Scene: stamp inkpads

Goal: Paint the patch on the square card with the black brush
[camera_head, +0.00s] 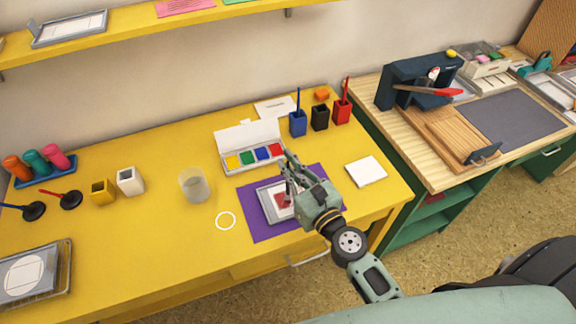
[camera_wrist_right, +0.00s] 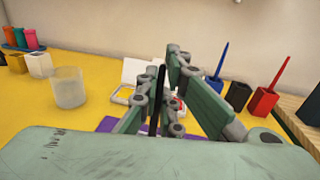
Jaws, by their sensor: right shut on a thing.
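My right gripper (camera_head: 291,181) is shut on the black brush (camera_wrist_right: 157,100), a thin dark stick held upright between the fingers in the wrist view. In the head view the gripper is over a white card (camera_head: 272,211) with a red patch (camera_head: 283,200). The card lies in a grey frame on the purple mat (camera_head: 252,225), and the gripper partly covers it. The brush tip is hidden, so I cannot tell whether it touches the card. The black cup (camera_head: 319,117) has no brush in it. My left gripper is not in view.
A paint box (camera_head: 252,146) with several colours stands behind the mat. A blue cup (camera_head: 297,124) and a red cup (camera_head: 341,111) each hold a brush. A clear glass (camera_head: 194,186) stands left of the mat; a white tile (camera_head: 366,171) lies to the right.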

